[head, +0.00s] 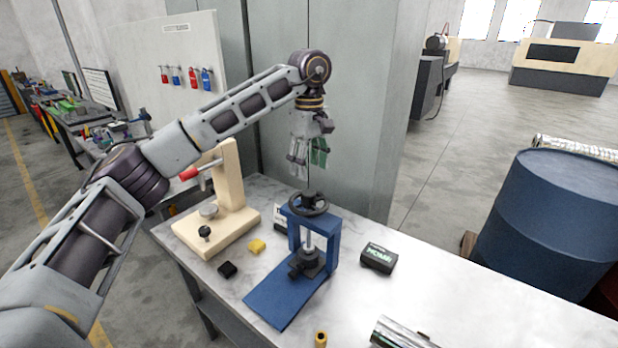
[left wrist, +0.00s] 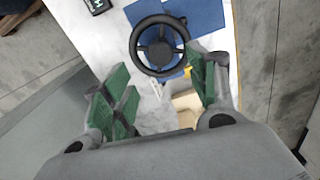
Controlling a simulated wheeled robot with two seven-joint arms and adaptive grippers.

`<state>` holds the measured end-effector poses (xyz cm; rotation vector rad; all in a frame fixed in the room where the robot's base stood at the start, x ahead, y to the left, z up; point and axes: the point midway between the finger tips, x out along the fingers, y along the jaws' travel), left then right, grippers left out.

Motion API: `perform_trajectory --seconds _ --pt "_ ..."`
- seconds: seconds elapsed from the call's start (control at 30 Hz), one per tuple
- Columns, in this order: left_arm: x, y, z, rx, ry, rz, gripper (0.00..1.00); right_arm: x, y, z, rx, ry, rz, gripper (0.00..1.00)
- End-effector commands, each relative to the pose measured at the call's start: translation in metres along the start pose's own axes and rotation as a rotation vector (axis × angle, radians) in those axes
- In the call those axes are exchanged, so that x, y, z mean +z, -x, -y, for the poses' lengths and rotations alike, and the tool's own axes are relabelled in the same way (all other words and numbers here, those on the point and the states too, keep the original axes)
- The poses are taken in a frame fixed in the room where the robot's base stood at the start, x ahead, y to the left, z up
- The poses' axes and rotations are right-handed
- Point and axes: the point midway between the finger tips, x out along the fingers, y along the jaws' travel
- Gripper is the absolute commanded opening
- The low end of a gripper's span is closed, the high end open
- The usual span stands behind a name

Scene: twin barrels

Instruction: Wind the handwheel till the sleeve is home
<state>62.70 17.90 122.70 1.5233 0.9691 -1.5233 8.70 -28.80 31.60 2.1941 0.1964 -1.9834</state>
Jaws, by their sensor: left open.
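A blue press (head: 291,278) stands on the marble-topped bench, with a black handwheel (head: 307,203) on top. Below the wheel a bright screw or shaft (head: 309,241) runs down to a dark block (head: 306,263) in the frame. I cannot tell which part is the sleeve or how it is seated. My left gripper (head: 309,165) is open and empty, pointing down above the handwheel and apart from it. In the left wrist view the handwheel (left wrist: 159,45) shows with spokes, beyond the green-padded fingers (left wrist: 160,95). My right gripper is not in view.
A wooden stand with a red-handled lever (head: 229,165) is left of the press. A grey cabinet (head: 340,100) stands behind.

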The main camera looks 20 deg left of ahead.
Motion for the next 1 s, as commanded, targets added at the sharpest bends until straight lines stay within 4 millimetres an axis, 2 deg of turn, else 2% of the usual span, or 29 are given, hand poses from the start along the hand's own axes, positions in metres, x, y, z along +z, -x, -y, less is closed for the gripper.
perform_trajectory --seconds 0.1,0.33,1.0 --pt "0.000 0.019 0.000 0.002 0.001 -0.001 0.58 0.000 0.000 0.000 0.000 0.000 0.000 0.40" --pt "0.000 0.037 -0.001 0.002 0.001 0.000 0.58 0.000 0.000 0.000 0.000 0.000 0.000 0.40" --pt "-0.001 0.042 0.000 0.001 0.001 0.000 0.58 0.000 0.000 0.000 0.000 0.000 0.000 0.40"
